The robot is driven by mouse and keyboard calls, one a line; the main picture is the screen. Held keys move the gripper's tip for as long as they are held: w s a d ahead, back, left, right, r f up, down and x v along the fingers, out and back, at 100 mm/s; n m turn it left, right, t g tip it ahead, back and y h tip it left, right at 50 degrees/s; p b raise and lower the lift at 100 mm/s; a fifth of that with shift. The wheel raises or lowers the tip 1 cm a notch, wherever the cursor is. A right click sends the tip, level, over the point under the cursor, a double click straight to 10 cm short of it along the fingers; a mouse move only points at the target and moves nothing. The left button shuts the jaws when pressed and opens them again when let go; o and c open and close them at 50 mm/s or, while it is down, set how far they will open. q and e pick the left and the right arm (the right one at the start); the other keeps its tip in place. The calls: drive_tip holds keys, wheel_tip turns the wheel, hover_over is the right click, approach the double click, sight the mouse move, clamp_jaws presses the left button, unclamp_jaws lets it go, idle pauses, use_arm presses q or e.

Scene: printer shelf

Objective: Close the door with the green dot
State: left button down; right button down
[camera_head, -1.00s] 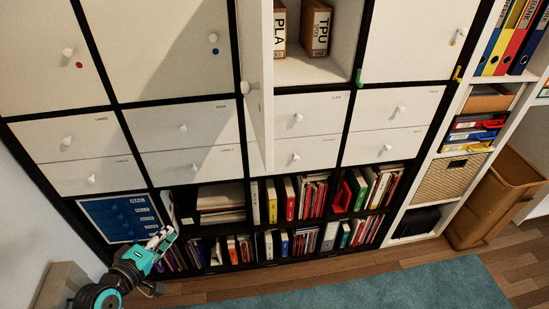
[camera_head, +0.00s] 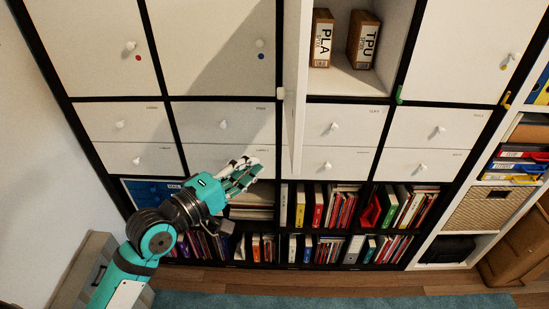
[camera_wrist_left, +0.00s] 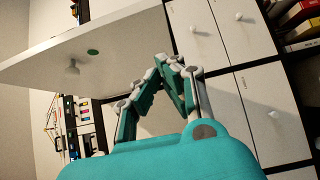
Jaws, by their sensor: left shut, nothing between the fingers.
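The door with the green dot (camera_wrist_left: 120,45) stands open. In the wrist view its outer face shows the green dot (camera_wrist_left: 93,52) and a white knob (camera_wrist_left: 72,68). In the head view the door (camera_head: 298,60) is nearly edge-on, sticking out beside an open compartment (camera_head: 358,82); its dot is hidden there. My left gripper (camera_head: 250,172) is shut and empty, in the picture to the lower left of the door's bottom end. In the wrist view the fingers (camera_wrist_left: 168,62) appear near the door's lower edge, with no clear contact. My right gripper is not in view.
Boxes marked PLA (camera_head: 321,38) and TPU (camera_head: 363,40) stand inside the open compartment. Closed doors with red (camera_head: 138,58), blue (camera_head: 261,57) and yellow (camera_head: 504,67) dots are nearby. White drawers (camera_head: 345,122) with protruding knobs lie below, then books (camera_head: 340,205).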

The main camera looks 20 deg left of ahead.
sight(290, 150)
use_arm(q)
drive_tip(key=w+d, duration=0.1)
drive_tip(key=w+d+p, duration=0.1)
drive_tip(key=d, duration=0.1)
drive_tip(key=w+d, duration=0.1)
drive_tip(key=shift+d+p, duration=0.2)
drive_tip(key=shift+p, duration=0.1)
drive_tip(key=shift+d, duration=0.1)
